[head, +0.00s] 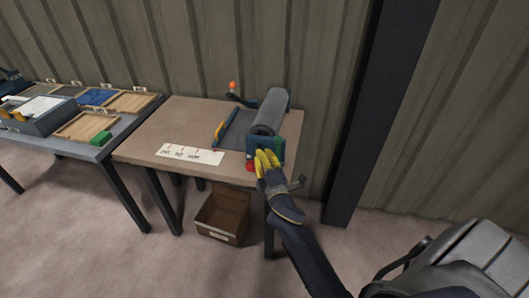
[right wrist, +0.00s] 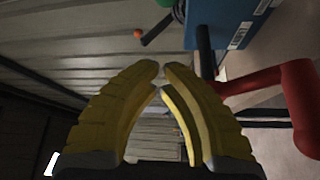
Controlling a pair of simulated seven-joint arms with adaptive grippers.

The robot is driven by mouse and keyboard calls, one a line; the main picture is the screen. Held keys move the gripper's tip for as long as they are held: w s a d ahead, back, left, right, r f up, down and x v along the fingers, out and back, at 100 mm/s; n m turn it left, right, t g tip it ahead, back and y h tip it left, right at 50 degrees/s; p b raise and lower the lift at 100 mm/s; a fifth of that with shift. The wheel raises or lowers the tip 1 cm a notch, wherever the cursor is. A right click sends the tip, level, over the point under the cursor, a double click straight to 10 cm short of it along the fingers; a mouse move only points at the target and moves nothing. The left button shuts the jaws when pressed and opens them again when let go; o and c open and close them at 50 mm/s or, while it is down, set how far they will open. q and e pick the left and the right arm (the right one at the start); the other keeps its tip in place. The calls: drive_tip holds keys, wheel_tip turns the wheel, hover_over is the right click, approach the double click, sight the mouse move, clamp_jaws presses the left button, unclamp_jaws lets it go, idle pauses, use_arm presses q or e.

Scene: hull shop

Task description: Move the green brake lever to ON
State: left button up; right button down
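A roll machine with a dark grey roll (head: 270,110) and blue end plates stands at the right end of the brown table. A green part (head: 279,143), which looks like the brake lever, shows at its near end, mostly hidden. In the right wrist view a green knob (right wrist: 179,11) is cut off by the top edge beside the blue plate (right wrist: 228,22). My right gripper (head: 265,155) is just in front of this end; its yellow fingertips (right wrist: 161,70) nearly meet, with nothing seen between them. The lever's ON mark cannot be read. My left gripper is not in view.
A red bent handle (right wrist: 292,92) is close on the right of the right wrist view. An orange-tipped lever (head: 233,85) is at the machine's far side. A white marked strip (head: 190,155) lies on the brown table (head: 150,140). A cardboard box (head: 222,217) is below.

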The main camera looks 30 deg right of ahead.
sight(278, 150)
drive_tip(key=x, duration=0.9)
drive_tip(key=shift+s+d+f, duration=0.2)
drive_tip(key=shift+s+d, duration=0.4)
drive_tip(key=shift+d, duration=0.25)
drive_tip(key=shift+s+d+f, duration=0.25)
drive_tip(key=shift+s+d, duration=0.35)
drive_tip(key=shift+d, duration=0.2)
drive_tip(key=shift+s+d+r+m, duration=0.1)
drive_tip(key=shift+s+d+m, duration=0.2)
drive_tip(key=shift+m, duration=0.2)
